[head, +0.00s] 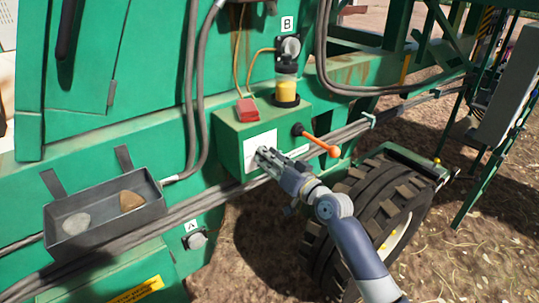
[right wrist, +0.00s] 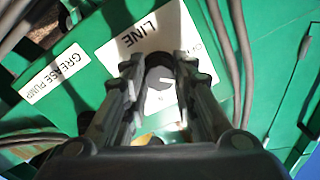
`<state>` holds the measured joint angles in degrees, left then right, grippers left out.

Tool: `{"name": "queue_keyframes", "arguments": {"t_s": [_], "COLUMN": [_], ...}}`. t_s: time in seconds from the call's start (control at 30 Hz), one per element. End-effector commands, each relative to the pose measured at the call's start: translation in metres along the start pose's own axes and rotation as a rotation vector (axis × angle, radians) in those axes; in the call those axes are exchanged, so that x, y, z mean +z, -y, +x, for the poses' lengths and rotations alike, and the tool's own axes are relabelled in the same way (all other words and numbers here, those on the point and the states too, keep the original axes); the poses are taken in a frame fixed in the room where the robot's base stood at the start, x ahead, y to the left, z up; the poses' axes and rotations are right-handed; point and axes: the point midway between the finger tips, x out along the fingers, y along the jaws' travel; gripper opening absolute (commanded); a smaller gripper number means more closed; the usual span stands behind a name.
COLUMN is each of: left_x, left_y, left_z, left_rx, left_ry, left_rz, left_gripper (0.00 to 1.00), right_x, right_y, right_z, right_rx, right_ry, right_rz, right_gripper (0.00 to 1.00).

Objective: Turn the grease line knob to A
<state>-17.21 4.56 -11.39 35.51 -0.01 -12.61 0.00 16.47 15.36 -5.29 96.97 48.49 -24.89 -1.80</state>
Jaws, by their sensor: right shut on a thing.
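The grease line knob (right wrist: 160,78) is dark and round, with a light pointer mark, on a white plate (right wrist: 150,40) that reads "LINE". The plate also shows in the head view (head: 258,146) on the front of a green box (head: 232,135). My right gripper (head: 264,154) reaches the plate from the lower right. In the right wrist view its fingers (right wrist: 161,82) are on both sides of the knob, shut on it. The fingers hide parts of the plate's lettering, and I cannot tell which letter the pointer faces. My left gripper is not in view.
An orange-handled lever (head: 318,141) juts out right of the plate. A red block (head: 247,110) and a yellow reservoir (head: 286,91) are on top of the box. Ports B (head: 289,47) and A (head: 196,239), a grey tray (head: 103,210) and a tyre (head: 365,215) are around it.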

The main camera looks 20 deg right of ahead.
Motion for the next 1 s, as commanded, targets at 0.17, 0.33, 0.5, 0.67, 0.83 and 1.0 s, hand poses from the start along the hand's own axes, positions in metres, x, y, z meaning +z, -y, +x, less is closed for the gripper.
{"name": "queue_keyframes", "arguments": {"t_s": [0.17,0.33,0.5,0.67,0.83,1.0], "left_x": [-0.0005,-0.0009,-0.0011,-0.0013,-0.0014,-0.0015], "left_y": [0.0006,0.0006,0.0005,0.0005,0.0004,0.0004], "left_z": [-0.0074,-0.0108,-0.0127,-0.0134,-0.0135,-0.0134], "left_rx": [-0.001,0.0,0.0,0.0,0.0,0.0], "left_ry": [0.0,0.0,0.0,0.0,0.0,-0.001], "left_rz": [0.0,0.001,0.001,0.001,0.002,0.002], "left_gripper": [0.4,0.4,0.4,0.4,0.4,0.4], "right_x": [-0.0008,0.0,0.0004,0.0007,0.0008,0.0009], "right_y": [0.0004,-0.0001,-0.0005,-0.0007,-0.0008,-0.0008], "right_z": [-0.0001,-0.0001,-0.0002,-0.0002,-0.0002,-0.0001], "right_rx": [0.0,0.001,0.001,0.001,0.001,0.001], "right_ry": [0.001,0.001,0.001,0.001,0.001,0.001], "right_rz": [0.133,0.227,0.285,0.312,0.32,0.319], "right_gripper": [0.02,0.02,0.02,0.02,0.02,0.02]}}
